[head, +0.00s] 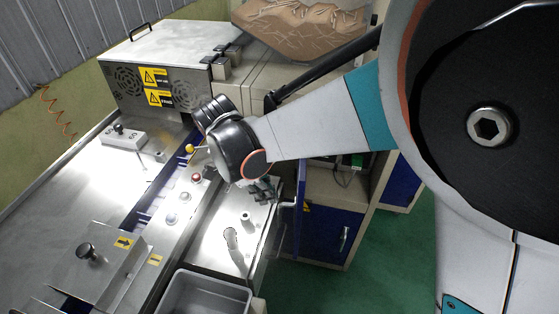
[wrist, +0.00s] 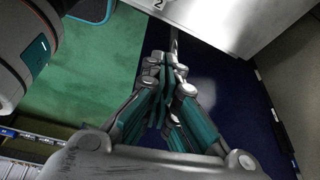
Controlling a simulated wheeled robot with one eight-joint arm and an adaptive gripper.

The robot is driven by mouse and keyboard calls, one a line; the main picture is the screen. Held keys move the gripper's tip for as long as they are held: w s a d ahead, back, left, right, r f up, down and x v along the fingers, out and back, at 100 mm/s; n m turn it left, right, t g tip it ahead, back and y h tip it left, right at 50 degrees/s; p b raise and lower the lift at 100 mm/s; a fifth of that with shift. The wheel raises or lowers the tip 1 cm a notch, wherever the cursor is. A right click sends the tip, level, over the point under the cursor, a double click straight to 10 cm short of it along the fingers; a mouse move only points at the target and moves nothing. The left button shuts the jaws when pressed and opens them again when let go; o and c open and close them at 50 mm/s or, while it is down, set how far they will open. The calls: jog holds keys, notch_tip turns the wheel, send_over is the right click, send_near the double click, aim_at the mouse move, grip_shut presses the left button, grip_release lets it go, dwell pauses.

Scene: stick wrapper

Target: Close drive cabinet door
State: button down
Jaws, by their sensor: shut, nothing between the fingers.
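My gripper (wrist: 170,68) is shut and empty in the wrist view, with its fingertips in front of a dark blue panel. In the head view my gripper (head: 265,188) is small, beside the metal machine top, and partly hidden by my wrist. The blue panel (wrist: 215,105) looks like the drive cabinet door. In the head view a blue door (head: 284,232) stands out from the cabinet, seen nearly edge-on. The drive cabinet (head: 340,180) shows an open upper compartment with wires and green parts. I cannot tell whether the fingertips touch the door.
A closed blue lower door (head: 326,228) with a silver handle is below the compartment. A grey bin (head: 205,294) stands at the bottom of the head view. The steel machine top (head: 225,225) carries buttons and knobs. The green floor (head: 395,270) to the right is clear.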

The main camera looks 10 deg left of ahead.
jog(key=s+b+x, duration=0.2)
jog(key=b+x, duration=0.1)
jog(key=x, duration=0.7)
jog(key=shift+d+f+m+b, duration=0.3)
jog(key=shift+m, duration=0.1)
jog(key=shift+d, duration=0.1)
